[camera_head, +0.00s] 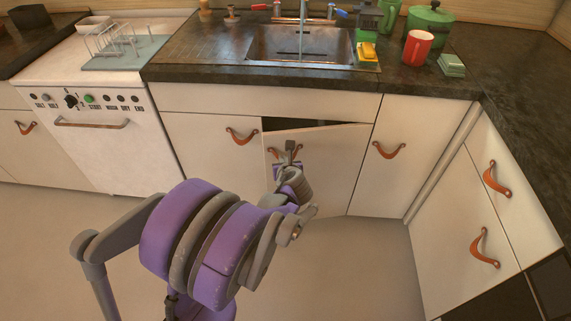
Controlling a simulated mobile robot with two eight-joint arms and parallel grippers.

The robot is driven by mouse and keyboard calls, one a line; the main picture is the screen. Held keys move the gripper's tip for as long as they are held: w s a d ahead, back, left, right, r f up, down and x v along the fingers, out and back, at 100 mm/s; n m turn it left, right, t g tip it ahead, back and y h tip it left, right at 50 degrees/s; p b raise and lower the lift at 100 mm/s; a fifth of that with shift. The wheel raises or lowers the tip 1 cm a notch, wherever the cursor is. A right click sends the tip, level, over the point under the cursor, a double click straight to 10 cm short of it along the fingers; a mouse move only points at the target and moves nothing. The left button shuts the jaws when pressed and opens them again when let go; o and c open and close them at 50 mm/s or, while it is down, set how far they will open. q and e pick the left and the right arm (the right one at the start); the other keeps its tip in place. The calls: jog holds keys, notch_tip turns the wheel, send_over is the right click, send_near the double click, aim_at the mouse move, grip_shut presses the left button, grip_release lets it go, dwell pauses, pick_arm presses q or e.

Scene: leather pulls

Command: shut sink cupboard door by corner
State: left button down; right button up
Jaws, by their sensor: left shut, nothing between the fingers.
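The sink cupboard door (335,165) is cream-coloured and stands slightly ajar under the sink. A dark gap shows along its top, widest at the left, and its right edge meets the frame. Its leather pull (272,151) is partly hidden by my left gripper. My left gripper (290,146) is shut and empty, in front of the upper left part of the door. I cannot tell whether it touches the door. My purple and grey left arm reaches up to it from below. My right gripper is not in view.
Neighbouring cupboards with leather pulls (389,150) are shut. A white oven (100,120) stands at left. Above are the dark worktop (200,74) and sink (300,46), with a red mug (417,48) and green pot (430,20) at right. The floor (360,260) is clear.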

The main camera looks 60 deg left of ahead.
aim_at(279, 144)
pick_arm(q)
jog(key=x, duration=0.2)
jog(key=b+x, duration=0.1)
jog(key=x, duration=0.2)
jog(key=r+x, duration=0.1)
jog(key=x, duration=0.1)
jog(key=shift+w+a, duration=0.2)
jog(key=shift+a, duration=0.25)
jog(key=shift+w+a+r+b, duration=0.1)
jog(key=shift+w+a+b, duration=0.2)
jog(key=shift+a, duration=0.1)
